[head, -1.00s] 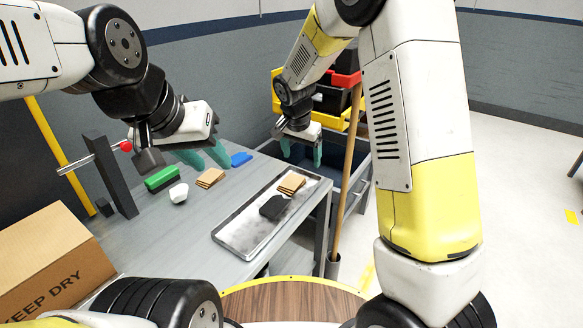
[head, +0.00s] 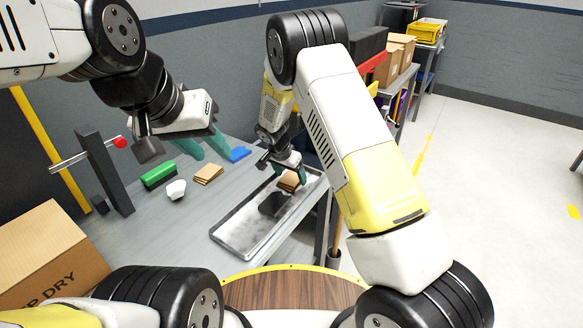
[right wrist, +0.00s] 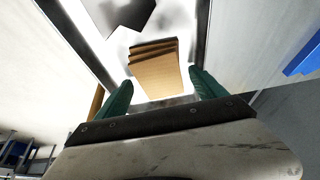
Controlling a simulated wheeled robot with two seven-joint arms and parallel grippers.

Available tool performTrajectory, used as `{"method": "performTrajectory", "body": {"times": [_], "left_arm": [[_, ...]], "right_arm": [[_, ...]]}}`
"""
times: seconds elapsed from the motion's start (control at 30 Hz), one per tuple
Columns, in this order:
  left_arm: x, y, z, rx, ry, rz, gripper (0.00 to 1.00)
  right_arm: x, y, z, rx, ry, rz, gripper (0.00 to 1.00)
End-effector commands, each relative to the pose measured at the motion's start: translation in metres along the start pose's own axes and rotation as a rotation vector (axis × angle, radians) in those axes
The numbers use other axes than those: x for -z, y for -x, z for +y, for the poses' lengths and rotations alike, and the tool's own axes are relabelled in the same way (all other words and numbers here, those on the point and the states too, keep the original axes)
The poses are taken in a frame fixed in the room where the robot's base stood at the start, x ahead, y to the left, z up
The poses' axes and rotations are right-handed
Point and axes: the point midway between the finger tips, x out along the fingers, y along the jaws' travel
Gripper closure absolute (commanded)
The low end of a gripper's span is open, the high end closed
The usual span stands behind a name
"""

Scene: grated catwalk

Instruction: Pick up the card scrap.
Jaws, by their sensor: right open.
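A tan layered card scrap (head: 288,183) lies on the far part of a metal tray (head: 226,238). It also shows in the right wrist view (right wrist: 156,75), ahead of and between the fingers. A similar tan layered piece (head: 208,174) lies on the bench left of the tray. My right gripper (head: 288,168) is open and empty, just above the card scrap, with its green fingers on either side of it in the wrist view; I cannot tell whether they touch it. My left gripper (head: 212,153) has its green fingers apart, empty, above the back of the bench.
A dark flat piece (head: 272,204) lies on the tray next to the card scrap. A green block (head: 158,174), a white lump (head: 176,190) and a blue item (head: 239,154) lie on the bench. A dark post (head: 105,170) and a cardboard box (head: 45,255) stand left.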

Motion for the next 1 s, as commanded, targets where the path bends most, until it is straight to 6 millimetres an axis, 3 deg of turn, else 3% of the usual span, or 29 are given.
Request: {"method": "performTrajectory", "body": {"times": [0.1,0.57,0.9,1.0], "left_arm": [[0.0000,0.0000,0.0000,0.000,0.000,0.000,0.64],[0.0000,0.0000,0.0000,0.000,0.000,0.000,0.64],[0.0000,0.0000,0.0000,0.000,0.000,0.000,0.64],[0.0000,0.0000,0.0000,0.000,0.000,0.000,0.64]], "right_arm": [[-0.0004,-0.0078,-0.0007,0.002,-0.001,-0.001,0.20],[-0.0010,-0.0092,-0.0002,0.000,0.001,0.000,0.20],[-0.0008,-0.0089,-0.0002,0.001,0.000,0.000,0.85],[-0.0009,-0.0088,-0.0002,0.001,0.000,0.000,0.85]]}}
